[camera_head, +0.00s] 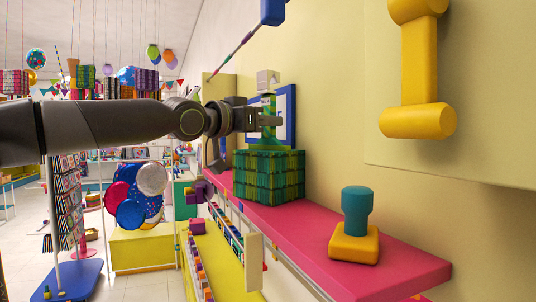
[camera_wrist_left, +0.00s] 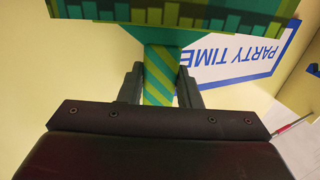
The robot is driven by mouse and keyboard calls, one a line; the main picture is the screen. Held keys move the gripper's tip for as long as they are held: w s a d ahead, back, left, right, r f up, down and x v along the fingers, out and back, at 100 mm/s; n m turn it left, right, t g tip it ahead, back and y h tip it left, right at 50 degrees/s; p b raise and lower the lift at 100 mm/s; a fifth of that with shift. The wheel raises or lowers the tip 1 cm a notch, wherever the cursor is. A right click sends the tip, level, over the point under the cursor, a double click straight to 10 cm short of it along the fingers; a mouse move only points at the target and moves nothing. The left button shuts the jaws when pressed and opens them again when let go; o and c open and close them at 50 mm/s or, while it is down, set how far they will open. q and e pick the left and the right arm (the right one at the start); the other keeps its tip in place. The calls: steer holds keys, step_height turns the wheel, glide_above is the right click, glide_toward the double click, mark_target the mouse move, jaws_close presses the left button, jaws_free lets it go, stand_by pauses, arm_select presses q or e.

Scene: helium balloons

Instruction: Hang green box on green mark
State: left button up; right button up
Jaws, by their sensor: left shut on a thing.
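The green box (camera_head: 268,178), woven in dark and light green, is at the far part of the pink shelf; I cannot tell whether it touches the shelf. A green striped strap (camera_head: 268,105) rises from it. My left gripper (camera_head: 266,121) is shut on this strap, above the box. In the left wrist view, the striped strap (camera_wrist_left: 160,75) lies between the fingers of the gripper (camera_wrist_left: 160,88), and the box (camera_wrist_left: 170,15) fills the top of the picture. I cannot make out a green mark. My right gripper is not in view.
A teal and yellow stamp-like object (camera_head: 355,230) stands nearer on the pink shelf (camera_head: 300,235). A yellow handle-shaped piece (camera_head: 418,70) is on the right wall. A blue-framed "PARTY TIME" sign (camera_wrist_left: 235,62) is behind the gripper. Balloons and a card rack (camera_head: 66,205) stand at left.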

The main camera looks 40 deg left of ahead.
arm_select(q)
steer(key=shift+r, duration=0.25)
steer(key=shift+s+r+p, duration=0.4)
steer(key=shift+r+p, duration=0.05)
steer(key=shift+r, duration=0.1)
steer(key=shift+s, duration=0.15)
steer(key=shift+s+a+r, duration=0.1)
steer(key=shift+s+r, duration=0.15)
steer(key=shift+s, duration=0.35)
steer(key=shift+b, duration=0.35)
